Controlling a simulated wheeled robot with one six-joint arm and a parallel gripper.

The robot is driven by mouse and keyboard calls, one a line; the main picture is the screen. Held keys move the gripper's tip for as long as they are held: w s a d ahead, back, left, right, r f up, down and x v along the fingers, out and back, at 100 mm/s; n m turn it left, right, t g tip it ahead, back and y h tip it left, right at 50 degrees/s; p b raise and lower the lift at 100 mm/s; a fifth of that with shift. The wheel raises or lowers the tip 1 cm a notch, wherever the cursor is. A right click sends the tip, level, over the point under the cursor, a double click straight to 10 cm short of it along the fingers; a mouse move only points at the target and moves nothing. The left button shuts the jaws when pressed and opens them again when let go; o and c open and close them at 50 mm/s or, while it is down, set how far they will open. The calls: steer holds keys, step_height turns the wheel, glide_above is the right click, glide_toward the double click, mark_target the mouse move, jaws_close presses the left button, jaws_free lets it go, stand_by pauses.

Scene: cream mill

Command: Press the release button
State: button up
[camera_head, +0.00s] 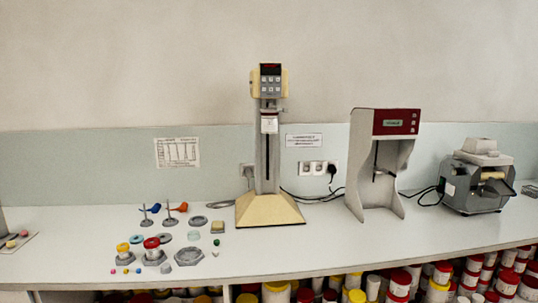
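No button can be singled out as the release button at this size. A tall machine stands mid-bench, with a grey column and a cream base (269,212). Its control head (270,80) has a dark display and several small pale buttons. Right of it stands a grey machine (356,180) with a dark red panel (396,121), a small display and small marks at the panel's right side. Further right is a grey mill (478,192) with a pale roller and a hopper-like top. My gripper is not in view.
Several small jars, grey hexagonal holders (188,257), rings and blue and orange handled tools lie on the bench left of the tall machine. Cables run along the wall to a socket (319,168). The white bench top (330,243) is clear in front of the machines. Jars fill shelves below.

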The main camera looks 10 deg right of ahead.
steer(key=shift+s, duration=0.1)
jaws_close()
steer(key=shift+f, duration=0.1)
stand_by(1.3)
